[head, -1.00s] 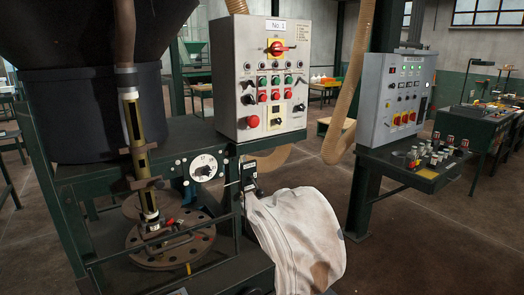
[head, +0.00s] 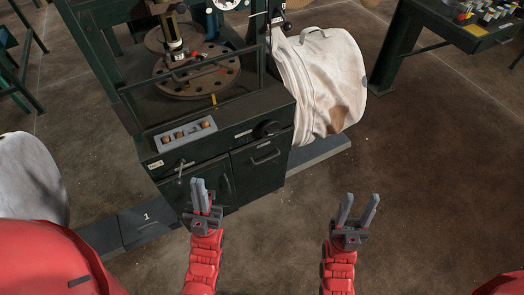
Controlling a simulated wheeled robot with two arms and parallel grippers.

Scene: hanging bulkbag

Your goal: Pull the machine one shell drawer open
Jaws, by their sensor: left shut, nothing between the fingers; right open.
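Machine one (head: 222,110) is a dark green cabinet with a round perforated plate on top. Its front has a left panel (head: 205,188) with a lever-like handle and a right panel (head: 262,172) with a bar handle (head: 266,157). Both panels look closed; I cannot read which is the shell drawer. My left gripper (head: 200,188) is shut and empty, in front of the left panel in the picture and hiding part of it. Whether it touches the panel I cannot tell. My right gripper (head: 358,205) is open and empty, over bare floor right of the machine.
A white cloth bag (head: 325,80) hangs at the machine's right side. A floor plate marked 1 (head: 146,218) lies at left.

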